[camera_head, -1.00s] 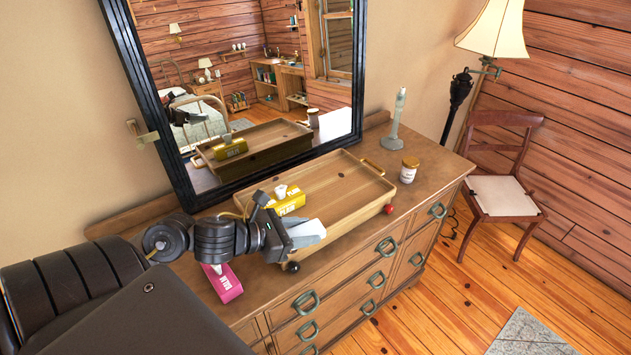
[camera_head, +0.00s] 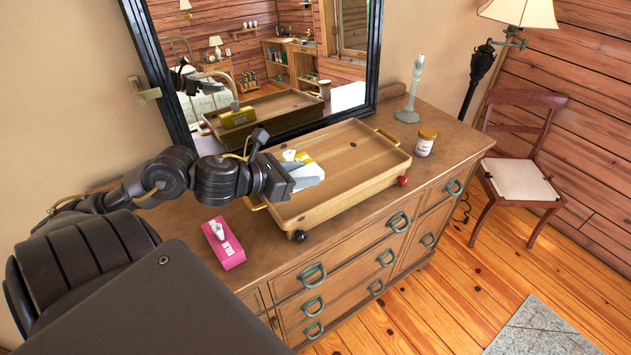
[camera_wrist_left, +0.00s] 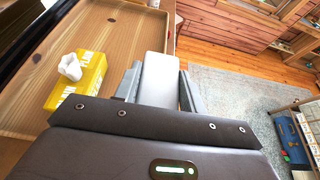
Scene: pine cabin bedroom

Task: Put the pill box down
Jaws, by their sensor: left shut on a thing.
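My left gripper (camera_head: 296,180) is shut on a pale grey-white box, the pill box (camera_head: 309,174), over the left part of the wooden tray (camera_head: 350,190). In the left wrist view the pill box (camera_wrist_left: 160,80) is a plain pale slab between the two grey fingers (camera_wrist_left: 160,88). A yellow tissue box (camera_wrist_left: 78,82) lies in the tray beside it. In the head view the gripper and pill box partly hide this tissue box (camera_head: 303,158). I cannot tell how high the pill box is above the tray floor. My right gripper is not in view.
The tray stands on a wooden dresser (camera_head: 440,160) below a mirror (camera_head: 250,60). A pink tissue box (camera_head: 223,243) lies on the dresser left of the tray. A white jar (camera_head: 425,143) and a pale candlestick-like object (camera_head: 412,95) stand to the right. Bare dresser top surrounds the pink box.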

